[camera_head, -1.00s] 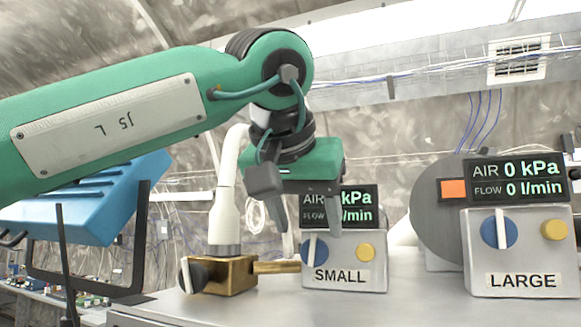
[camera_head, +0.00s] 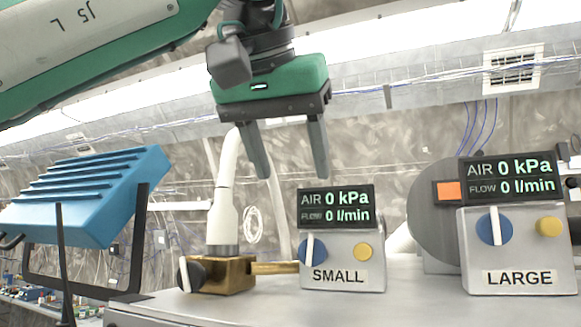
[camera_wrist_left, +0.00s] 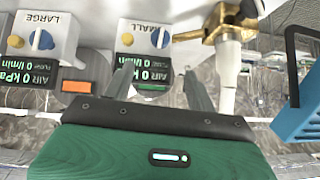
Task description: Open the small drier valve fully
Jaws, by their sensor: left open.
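The small drier (camera_head: 343,265) is a grey box labelled SMALL. Its front has a blue round knob (camera_head: 313,249) with a white upright bar and a yellow button. Its display (camera_head: 336,208) reads AIR 0 kPa and FLOW 0 l/min. A brass valve (camera_head: 226,275) with a black and white handle (camera_head: 190,274) joins its left side by a brass pipe. My left gripper (camera_head: 291,175) is open and empty, above and in front of the display, fingers pointing down. In the left wrist view the small drier (camera_wrist_left: 142,40) appears upside down beyond the fingers (camera_wrist_left: 158,82). My right gripper is not in view.
The large drier (camera_head: 520,270) stands to the right, its display also at zero. A white hose (camera_head: 226,190) rises from the brass valve. A blue ribbed panel (camera_head: 90,195) stands at left. The bench top between the two driers is clear.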

